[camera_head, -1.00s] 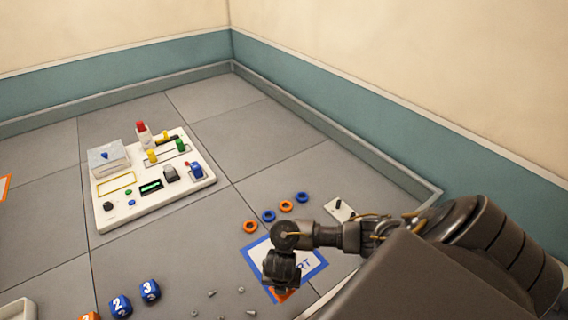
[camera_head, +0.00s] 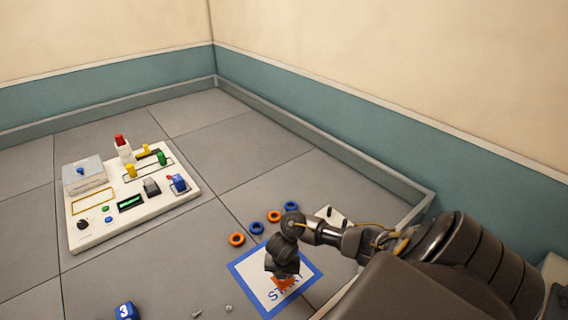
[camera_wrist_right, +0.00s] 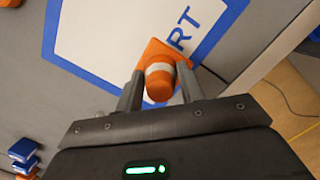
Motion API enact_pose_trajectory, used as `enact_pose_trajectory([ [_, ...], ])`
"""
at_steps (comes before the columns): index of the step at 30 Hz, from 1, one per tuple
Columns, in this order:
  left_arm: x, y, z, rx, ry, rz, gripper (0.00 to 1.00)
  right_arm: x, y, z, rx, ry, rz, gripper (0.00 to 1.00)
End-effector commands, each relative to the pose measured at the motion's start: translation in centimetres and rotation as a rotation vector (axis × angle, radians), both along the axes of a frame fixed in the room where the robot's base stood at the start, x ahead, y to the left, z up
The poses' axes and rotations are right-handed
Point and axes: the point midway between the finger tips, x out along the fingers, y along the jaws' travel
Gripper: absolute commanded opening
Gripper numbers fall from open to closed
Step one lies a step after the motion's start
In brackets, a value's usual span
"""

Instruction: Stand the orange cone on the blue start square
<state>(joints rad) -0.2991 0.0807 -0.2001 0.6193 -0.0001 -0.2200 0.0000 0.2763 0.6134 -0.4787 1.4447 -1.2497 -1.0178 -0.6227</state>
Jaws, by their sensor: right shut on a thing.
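The blue start square (camera_head: 247,284), a white sheet with a blue border and START lettering, lies on the grey floor in the head view. The orange cone (camera_head: 285,283) is at my right gripper's tips, over the square. In the right wrist view the cone (camera_wrist_right: 160,82), with a white band, sits between the two fingers of my right gripper (camera_wrist_right: 160,92), which is shut on it. The sheet (camera_wrist_right: 110,30) shows behind the cone's base. I cannot tell whether the base touches the sheet. My left gripper is out of view.
Several orange and blue rings (camera_head: 257,228) lie just behind the square. A white control panel (camera_head: 130,205) with levers and buttons is at left. A blue numbered cube (camera_head: 125,311) and small screws (camera_head: 229,308) lie near the front. A low grey border rail (camera_head: 330,155) runs along the wall.

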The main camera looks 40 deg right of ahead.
Motion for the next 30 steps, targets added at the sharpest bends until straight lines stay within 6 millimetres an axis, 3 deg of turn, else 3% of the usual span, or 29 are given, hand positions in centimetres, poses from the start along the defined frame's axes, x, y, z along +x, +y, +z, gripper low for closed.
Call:
enact_pose_trajectory([
  [9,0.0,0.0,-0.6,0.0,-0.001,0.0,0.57,0.6,-0.8,-1.2,0.0,0.0,0.0,0.15],
  [18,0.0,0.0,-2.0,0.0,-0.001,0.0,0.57,1.0,-1.4,-4.9,0.0,0.0,0.0,0.15],
  [30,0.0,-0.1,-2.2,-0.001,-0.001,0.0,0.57,1.0,-1.4,-5.3,0.0,-0.001,0.001,0.15],
])
